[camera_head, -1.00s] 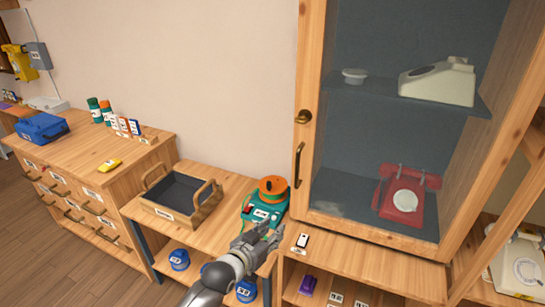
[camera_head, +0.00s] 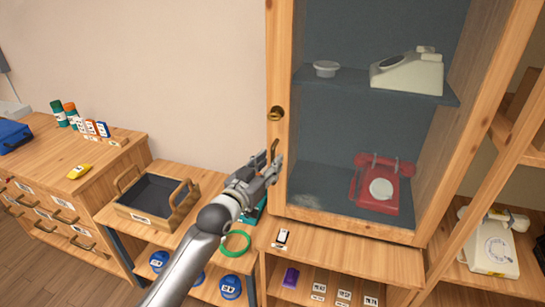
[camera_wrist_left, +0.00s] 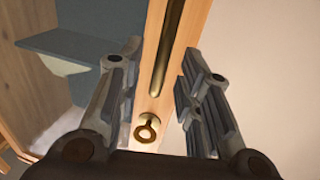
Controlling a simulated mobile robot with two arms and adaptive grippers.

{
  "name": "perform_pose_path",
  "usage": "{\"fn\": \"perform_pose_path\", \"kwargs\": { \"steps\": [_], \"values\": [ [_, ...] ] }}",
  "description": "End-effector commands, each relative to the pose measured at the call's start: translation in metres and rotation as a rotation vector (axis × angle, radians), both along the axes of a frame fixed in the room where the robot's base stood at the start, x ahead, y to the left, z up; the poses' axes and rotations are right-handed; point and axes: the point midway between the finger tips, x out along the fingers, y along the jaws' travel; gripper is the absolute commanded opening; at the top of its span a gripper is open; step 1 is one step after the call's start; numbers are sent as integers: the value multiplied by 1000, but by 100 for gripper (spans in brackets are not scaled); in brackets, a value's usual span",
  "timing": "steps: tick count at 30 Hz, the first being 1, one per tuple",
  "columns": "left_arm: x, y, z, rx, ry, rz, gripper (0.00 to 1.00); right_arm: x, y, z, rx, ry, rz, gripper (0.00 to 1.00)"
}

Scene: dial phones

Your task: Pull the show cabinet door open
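The show cabinet door (camera_head: 276,62) is a wooden frame around glass, and it looks shut. Its bar handle (camera_head: 275,148) is on the left stile, partly hidden by my left gripper (camera_head: 270,168), with a round brass lock (camera_head: 276,113) above it. In the left wrist view the brass handle (camera_wrist_left: 170,50) runs between the open fingers of my left gripper (camera_wrist_left: 155,100), apart from both. A small ring-shaped brass piece (camera_wrist_left: 147,128), likely a key in the lock, shows below the handle there. My right gripper is not in view.
Behind the glass are a cream phone (camera_head: 408,75) on the shelf and a red phone (camera_head: 382,185) below. A wooden tray (camera_head: 150,195) and a green ring (camera_head: 236,243) are left of the cabinet. A small black-and-white item (camera_head: 282,238) lies before the door.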

Motion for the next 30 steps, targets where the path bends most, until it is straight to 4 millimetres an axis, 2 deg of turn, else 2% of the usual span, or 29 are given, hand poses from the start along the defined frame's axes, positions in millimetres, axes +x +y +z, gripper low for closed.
{"fn": "perform_pose_path", "kwargs": {
  "steps": [7,18,20,26,30],
  "values": [
    [19,-10,1,-1,0,1,33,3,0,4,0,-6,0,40],
    [22,-12,0,-1,0,1,33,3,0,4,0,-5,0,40],
    [22,-12,0,-1,0,1,28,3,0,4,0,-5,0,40],
    [22,-12,0,0,1,1,2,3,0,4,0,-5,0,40],
    [22,-12,0,0,1,1,0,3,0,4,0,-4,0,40]
  ]
}}
